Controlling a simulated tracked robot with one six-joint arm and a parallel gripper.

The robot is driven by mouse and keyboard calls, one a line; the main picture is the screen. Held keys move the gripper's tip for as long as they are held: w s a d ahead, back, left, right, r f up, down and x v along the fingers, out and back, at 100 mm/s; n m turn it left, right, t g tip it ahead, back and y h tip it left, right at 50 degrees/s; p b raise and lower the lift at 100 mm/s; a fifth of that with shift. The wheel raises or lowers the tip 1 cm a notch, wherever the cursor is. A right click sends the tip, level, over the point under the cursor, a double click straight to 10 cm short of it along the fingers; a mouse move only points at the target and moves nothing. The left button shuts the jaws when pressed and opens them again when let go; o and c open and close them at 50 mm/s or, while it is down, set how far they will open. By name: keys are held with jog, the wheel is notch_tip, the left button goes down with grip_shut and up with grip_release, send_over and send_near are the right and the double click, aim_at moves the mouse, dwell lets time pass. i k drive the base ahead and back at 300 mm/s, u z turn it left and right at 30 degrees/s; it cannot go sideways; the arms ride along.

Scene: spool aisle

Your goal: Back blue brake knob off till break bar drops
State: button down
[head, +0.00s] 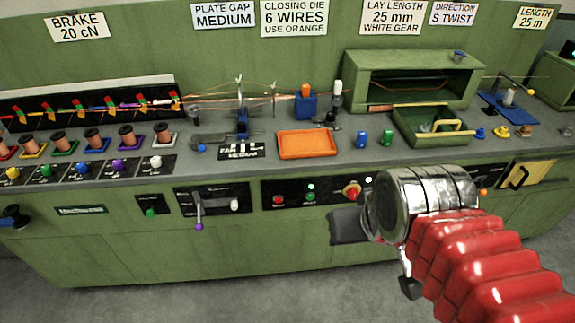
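The blue brake knob (83,168) is on the black panel strip at the left of the bench, between a green knob (46,171) and a purple knob (118,165). Copper spools stand behind the knobs; one is on a blue base (97,147). Behind them is a black rack (90,95) with small red, green and yellow pieces. I cannot tell which of these is the break bar. My gripper (408,286) is at the lower right, far from the knob. Only a dark tip shows below the chrome wrist, and the rest of the fingers is hidden.
An orange tray (307,143), a blue block (305,104) and a green open box (430,127) stand on the bench. A lever with a purple ball (199,226) and a black handle (14,217) stick out from the front. The floor (230,300) before the bench looks clear.

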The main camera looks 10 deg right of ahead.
aim_at(81, 167)
jog(key=u, duration=2)
jog(key=i, duration=0.9)
jog(key=u, duration=0.65)
jog(key=i, duration=1.5)
jog(key=z, duration=0.45)
